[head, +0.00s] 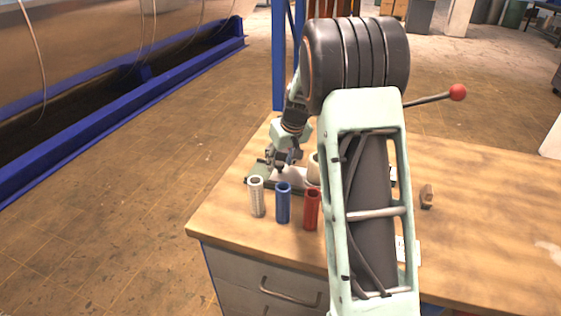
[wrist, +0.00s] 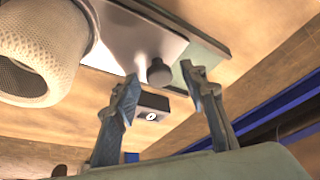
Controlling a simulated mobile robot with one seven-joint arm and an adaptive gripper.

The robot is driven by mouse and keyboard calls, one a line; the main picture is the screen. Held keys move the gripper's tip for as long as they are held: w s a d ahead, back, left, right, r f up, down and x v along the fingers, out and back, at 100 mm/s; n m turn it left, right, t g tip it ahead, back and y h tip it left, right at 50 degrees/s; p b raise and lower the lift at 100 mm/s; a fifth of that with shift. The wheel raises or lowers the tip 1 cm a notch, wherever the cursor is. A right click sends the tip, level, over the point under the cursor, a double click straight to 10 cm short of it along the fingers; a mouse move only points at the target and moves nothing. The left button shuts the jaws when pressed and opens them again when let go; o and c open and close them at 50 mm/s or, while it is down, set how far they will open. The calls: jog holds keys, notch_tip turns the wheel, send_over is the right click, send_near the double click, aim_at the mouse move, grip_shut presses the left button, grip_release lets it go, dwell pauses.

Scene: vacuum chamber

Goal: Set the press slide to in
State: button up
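The press slide (wrist: 125,40) is a smooth silver plate on a pale green base (wrist: 212,57) in the wrist view. A dark grey round knob (wrist: 159,73) stands at its end. My gripper (wrist: 160,80) is open, with its two fingertips apart on either side of the knob in the picture. I cannot tell whether either finger touches it. In the head view, my gripper (head: 283,160) is low over the light slide plate (head: 291,178) at the table's left part. My arm hides much of the press.
White (head: 257,197), blue (head: 283,203) and red (head: 311,209) cylinders stand in front of the press. A cream mesh-like cylinder (wrist: 38,45) is close by. A red-balled lever (head: 458,92) sticks out right of my arm. A small brown object (head: 427,196) lies on the wooden table (head: 490,230).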

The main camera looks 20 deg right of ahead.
jog(key=v, duration=1.2)
jog(key=shift+w, duration=0.1)
